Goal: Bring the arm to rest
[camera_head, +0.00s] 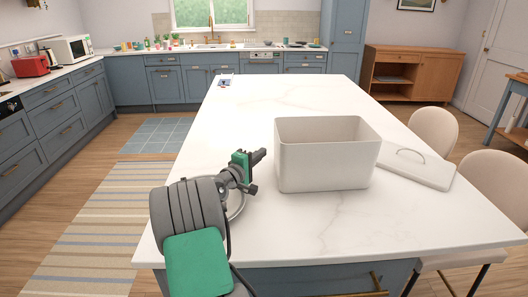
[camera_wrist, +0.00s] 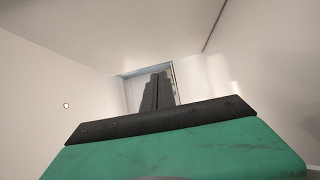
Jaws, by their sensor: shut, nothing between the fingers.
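My arm reaches in over the near left part of the white marble-topped island (camera_head: 290,97). My gripper (camera_head: 262,153) shows in the head view just left of the white bin, apart from it and above the worktop. In the wrist view the fingers (camera_wrist: 158,90) are together with nothing between them. They point toward a wall and a pale framed shape that I cannot make out clearly.
An open white bin (camera_head: 325,165) stands on the island, with its lid (camera_head: 415,168) lying flat to the right. A round plate (camera_head: 236,207) lies partly behind my arm. Chairs (camera_head: 434,130) stand along the right side. The island's far part is mostly clear.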

